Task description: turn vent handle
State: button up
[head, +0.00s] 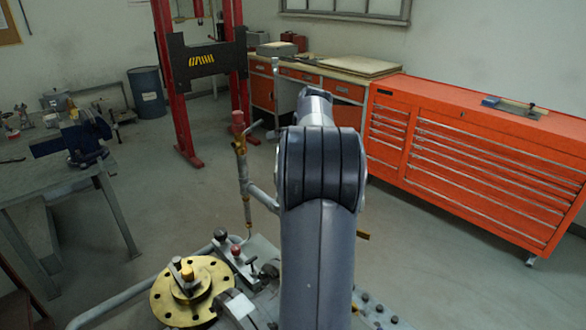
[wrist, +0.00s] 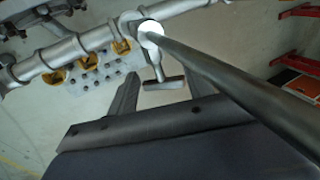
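In the wrist view, a small T-shaped handle (wrist: 164,83) with a dark crossbar hangs from a short stem under a grey pipe; it looks like the vent handle. My gripper (wrist: 163,80) is open, with its two fingers apart on either side of the crossbar in the picture. I cannot tell how far the crossbar is beyond the fingertips, and no contact is visible. In the head view, my arm hides the gripper. An upright pipe (head: 244,178) with a brass fitting (head: 240,147) and a reddish top stands left of my arm.
In the wrist view, a long dark rod (wrist: 235,85) crosses close on the right. The grey pipe (wrist: 95,40) carries yellow brackets. In the head view, a brass flange (head: 205,300) lies low left, an orange tool cabinet (head: 470,160) stands right, and a bench (head: 50,180) left.

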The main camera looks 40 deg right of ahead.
jog(key=o, duration=0.4)
jog(key=shift+r, duration=0.1)
jog(key=v, duration=1)
jog(key=shift+s+r, duration=0.1)
jog(key=shift+r, duration=0.2)
